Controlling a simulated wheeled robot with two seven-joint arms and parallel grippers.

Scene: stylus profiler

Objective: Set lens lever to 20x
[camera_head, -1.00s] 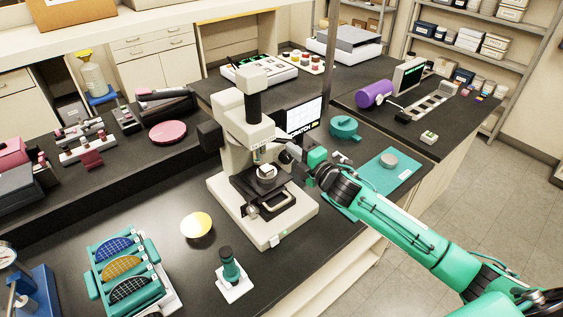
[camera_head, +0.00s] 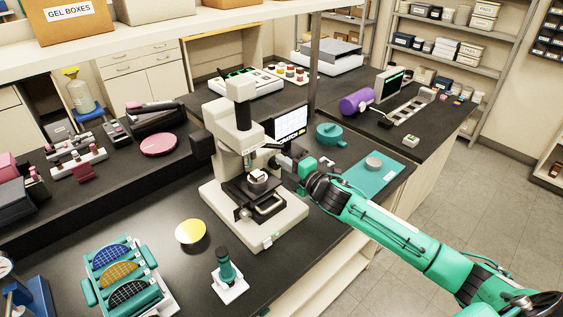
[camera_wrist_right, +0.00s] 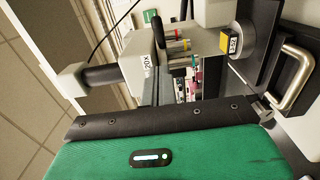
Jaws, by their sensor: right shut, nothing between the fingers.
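The white profiler (camera_head: 228,160) stands on the dark bench, with a small pale sample on its stage (camera_head: 250,190). In the right wrist view its head (camera_wrist_right: 148,75) carries a "20X" label (camera_wrist_right: 148,62), a black lever (camera_wrist_right: 158,32) beside it, and several lens barrels (camera_wrist_right: 178,45) with coloured bands. My right gripper (camera_head: 281,161) reaches in from the right beside the profiler's head and is shut with nothing held. Its fingertips are hard to make out, and I cannot tell whether they touch the lever. My left gripper is not in view.
A lit monitor (camera_head: 290,124) stands close behind my right gripper. A teal mat (camera_head: 362,176) with a grey disc lies to the right. A yellow disc (camera_head: 190,232), a teal-handled tool (camera_head: 226,268) and a wafer rack (camera_head: 122,272) sit on the bench in front.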

